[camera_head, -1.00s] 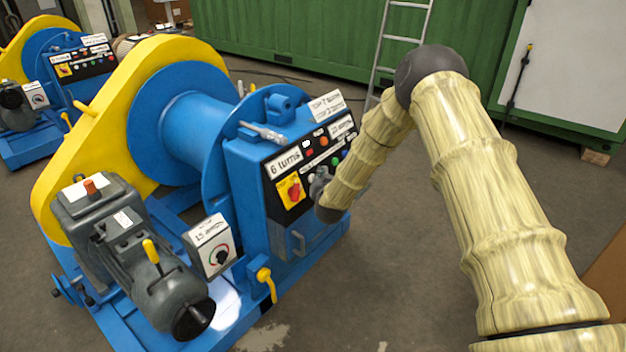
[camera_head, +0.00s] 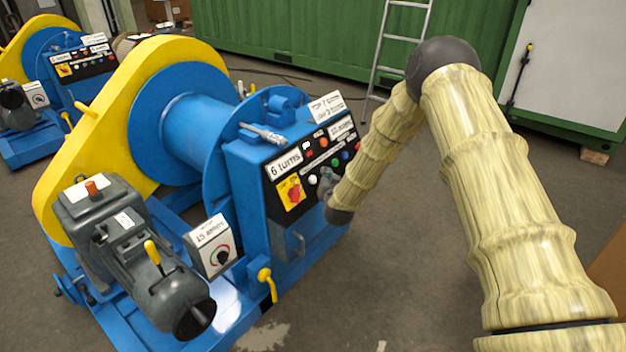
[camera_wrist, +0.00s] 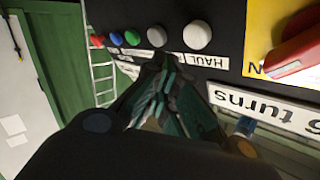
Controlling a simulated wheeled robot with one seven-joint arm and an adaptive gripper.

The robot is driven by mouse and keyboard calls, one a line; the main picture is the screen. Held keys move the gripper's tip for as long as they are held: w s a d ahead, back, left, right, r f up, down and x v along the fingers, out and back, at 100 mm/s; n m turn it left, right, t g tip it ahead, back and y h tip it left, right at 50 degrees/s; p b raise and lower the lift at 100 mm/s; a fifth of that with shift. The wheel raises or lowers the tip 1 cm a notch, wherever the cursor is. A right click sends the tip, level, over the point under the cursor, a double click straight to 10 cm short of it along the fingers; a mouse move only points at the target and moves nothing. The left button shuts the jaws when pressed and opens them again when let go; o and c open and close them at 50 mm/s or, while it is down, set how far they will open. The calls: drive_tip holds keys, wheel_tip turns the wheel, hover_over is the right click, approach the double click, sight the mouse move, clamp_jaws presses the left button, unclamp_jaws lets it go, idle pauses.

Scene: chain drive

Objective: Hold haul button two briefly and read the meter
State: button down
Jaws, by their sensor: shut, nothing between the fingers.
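My gripper (camera_head: 326,181) is shut and empty, in front of the button row on the blue winch's black control panel (camera_head: 298,165). In the wrist view my fingertips (camera_wrist: 165,68) point at the panel just below a grey button (camera_wrist: 157,36); I cannot tell whether they touch. A whitish button (camera_wrist: 197,35) sits to its right, above an upside-down "HAUL" label (camera_wrist: 203,60). Green (camera_wrist: 131,37), blue (camera_wrist: 116,38) and red (camera_wrist: 97,40) buttons run to the left. No thing is clearly recognisable as the meter; a box with a round dial (camera_head: 215,247) stands beside the motor.
A red rotary switch on a yellow plate (camera_head: 292,192) and a "6 turns" label (camera_head: 285,163) are on the panel. A yellow lever (camera_head: 267,283) is low on the winch. A second winch (camera_head: 60,80) stands far left. The floor (camera_head: 400,260) in front is clear.

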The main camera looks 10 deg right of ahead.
drive_tip(key=shift+s+d+r+p, duration=0.3)
drive_tip(key=shift+s+d, duration=0.1)
drive_tip(key=shift+s, duration=0.1)
drive_tip(key=shift+s+d+r+p, duration=0.15)
drive_tip(key=shift+s+d+r, duration=0.2)
drive_tip(key=shift+s, duration=0.15)
drive_tip(key=shift+f, duration=0.1)
drive_tip(key=s+a+f+n+g+y+p, duration=0.1)
drive_tip(key=s+a+f+g, duration=0.15)
drive_tip(key=s+f, duration=0.5)
drive_tip(key=s+a+f+n+g+y+p, duration=0.1)
drive_tip(key=s+f+g, duration=0.3)
drive_tip(key=s, duration=0.7)
drive_tip(key=s+a+f+n+g, duration=0.1)
drive_tip(key=s+a+f, duration=0.1)
drive_tip(key=s+f, duration=0.65)
drive_tip(key=s+n+g+p, duration=0.1)
drive_tip(key=s+g, duration=0.7)
drive_tip(key=s, duration=2.7)
drive_tip(key=shift+f+n+p, duration=0.15)
drive_tip(key=shift+n+p, duration=0.25)
drive_tip(key=shift+p, duration=0.3)
